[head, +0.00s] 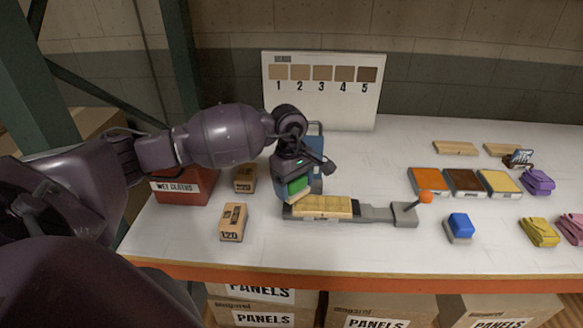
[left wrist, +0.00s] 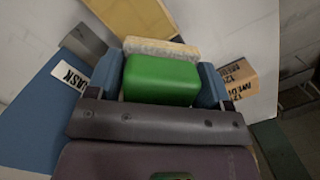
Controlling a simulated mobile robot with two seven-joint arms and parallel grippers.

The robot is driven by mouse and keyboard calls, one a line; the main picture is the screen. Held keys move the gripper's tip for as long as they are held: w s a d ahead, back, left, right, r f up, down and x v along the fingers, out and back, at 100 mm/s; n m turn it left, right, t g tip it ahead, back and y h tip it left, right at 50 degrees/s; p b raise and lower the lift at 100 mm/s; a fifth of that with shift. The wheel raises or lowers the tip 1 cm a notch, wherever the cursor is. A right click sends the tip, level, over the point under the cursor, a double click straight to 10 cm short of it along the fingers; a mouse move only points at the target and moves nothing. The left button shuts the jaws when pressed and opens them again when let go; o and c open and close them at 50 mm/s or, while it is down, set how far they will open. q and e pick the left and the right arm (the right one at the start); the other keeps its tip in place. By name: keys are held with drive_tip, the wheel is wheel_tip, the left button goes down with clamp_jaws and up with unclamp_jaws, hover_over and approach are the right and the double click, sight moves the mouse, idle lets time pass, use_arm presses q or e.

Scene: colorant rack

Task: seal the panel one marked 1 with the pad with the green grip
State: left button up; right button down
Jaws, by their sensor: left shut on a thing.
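My left gripper (head: 297,189) is shut on the pad with the green grip (head: 299,184). In the left wrist view the green grip (left wrist: 162,80) sits between the blue fingertips, with the pale, speckled pad face (left wrist: 160,50) beyond it. A light yellowish wooden panel (head: 325,205) lies in a grey holder (head: 374,213) with an orange-knobbed lever. The pad is at the panel's left end, low over it; I cannot tell whether they touch. The panel also shows in the left wrist view (left wrist: 133,17). I cannot read a number on it. My right gripper is not in view.
A swatch board (head: 322,90) numbered 1 to 5 stands at the back. Sanding blocks (head: 233,222) and a red wet-cloths bin (head: 182,187) are left. A blue mask box (head: 316,150) is behind the gripper. Colour trays (head: 465,182), a blue-gripped pad (head: 460,226) and folded cloths (head: 540,232) are right.

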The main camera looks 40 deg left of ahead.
use_arm(q)
drive_tip(key=shift+a+r+p, duration=0.1)
drive_tip(key=shift+r+p, duration=0.65)
drive_tip(key=shift+r, duration=1.6)
